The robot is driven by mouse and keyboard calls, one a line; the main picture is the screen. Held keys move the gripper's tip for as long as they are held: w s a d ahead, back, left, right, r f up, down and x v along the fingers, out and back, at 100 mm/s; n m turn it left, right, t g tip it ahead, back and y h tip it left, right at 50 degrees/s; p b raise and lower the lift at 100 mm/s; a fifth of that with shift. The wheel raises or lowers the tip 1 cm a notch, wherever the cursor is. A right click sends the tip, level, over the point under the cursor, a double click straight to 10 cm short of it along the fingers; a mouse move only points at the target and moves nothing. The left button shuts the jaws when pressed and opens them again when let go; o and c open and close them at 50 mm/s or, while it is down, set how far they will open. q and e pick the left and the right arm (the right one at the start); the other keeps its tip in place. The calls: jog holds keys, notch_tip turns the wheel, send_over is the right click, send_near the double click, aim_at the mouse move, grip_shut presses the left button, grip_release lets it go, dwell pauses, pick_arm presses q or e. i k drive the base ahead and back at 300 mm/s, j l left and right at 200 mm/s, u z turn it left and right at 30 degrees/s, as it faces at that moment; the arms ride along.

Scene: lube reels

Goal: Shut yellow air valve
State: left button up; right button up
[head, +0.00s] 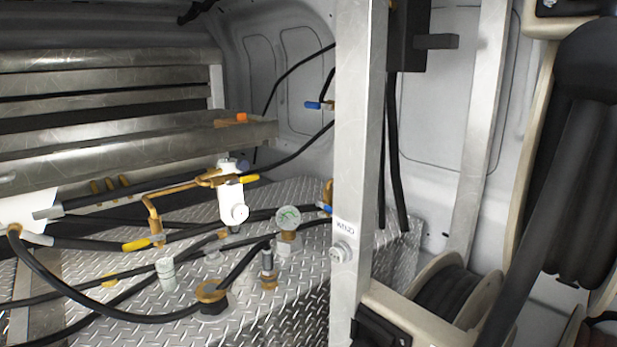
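Two yellow valve handles show left of centre in the head view. One yellow handle (137,244) sits low on the left, beside the foot of a bent brass pipe (152,212). The other yellow handle (249,179) sticks out to the right of brass fittings at the top of a white filter unit (231,200). I cannot tell which of the two is the air valve, or whether either is open or shut. Neither of my grippers is in view.
A metal post (358,150) stands right of the valves. A pressure gauge (288,217) and black hoses (90,316) crowd the diamond-plate surface (300,190). A blue handle (313,105) is on the back wall. A hose reel (450,292) sits at lower right.

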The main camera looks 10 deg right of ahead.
aim_at(256, 176)
jog(key=i+j+u, duration=0.1)
jog(key=j+u, duration=0.3)
jog(key=i+j+u, duration=0.15)
jog(key=j+u, duration=0.15)
jog(key=u, duration=0.15)
